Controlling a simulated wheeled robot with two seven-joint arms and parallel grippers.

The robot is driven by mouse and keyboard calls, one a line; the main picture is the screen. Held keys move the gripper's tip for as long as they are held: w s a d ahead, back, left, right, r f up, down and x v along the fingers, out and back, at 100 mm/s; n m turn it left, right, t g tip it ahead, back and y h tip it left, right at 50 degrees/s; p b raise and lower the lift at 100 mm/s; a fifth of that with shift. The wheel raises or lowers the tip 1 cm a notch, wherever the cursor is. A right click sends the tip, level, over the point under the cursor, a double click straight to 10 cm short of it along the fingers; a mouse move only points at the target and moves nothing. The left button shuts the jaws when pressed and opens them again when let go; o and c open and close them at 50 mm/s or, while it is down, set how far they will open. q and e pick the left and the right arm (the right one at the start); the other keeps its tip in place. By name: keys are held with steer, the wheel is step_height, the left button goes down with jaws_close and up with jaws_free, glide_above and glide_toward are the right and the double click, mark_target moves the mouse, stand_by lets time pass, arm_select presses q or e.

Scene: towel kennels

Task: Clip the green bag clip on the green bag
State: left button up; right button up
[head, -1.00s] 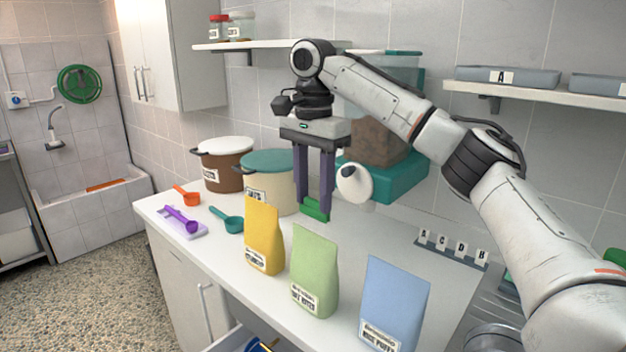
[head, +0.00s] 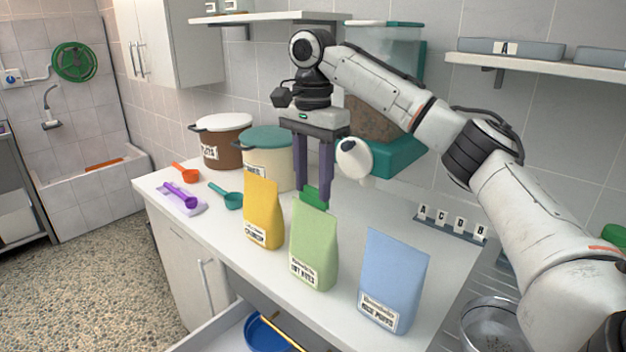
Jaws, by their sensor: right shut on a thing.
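The green bag (head: 314,246) stands upright on the white counter in the head view, between a yellow bag (head: 262,215) and a blue bag (head: 393,280). My right gripper (head: 312,192) points straight down just above the green bag's top and is shut on the green bag clip (head: 313,197). The clip is a dark green block at the fingertips, overlapping the bag's top edge in the picture. Its lower part is hidden behind the bag's top, and I cannot tell whether it touches the bag. My left gripper is not in view.
A cream pot with teal lid (head: 268,160) and a brown pot (head: 221,142) stand behind. Orange, purple and teal scoops (head: 228,196) lie at the left. A teal dispenser (head: 395,150) is behind the arm. An open drawer (head: 232,335) juts out in front.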

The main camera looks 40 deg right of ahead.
mark_target(313, 189)
steer(key=shift+p, duration=0.4)
steer(key=shift+a+f, duration=0.1)
steer(key=shift+f, duration=0.95)
stand_by(2.8)
steer(key=o, duration=1.6)
steer(key=shift+r, duration=2.55)
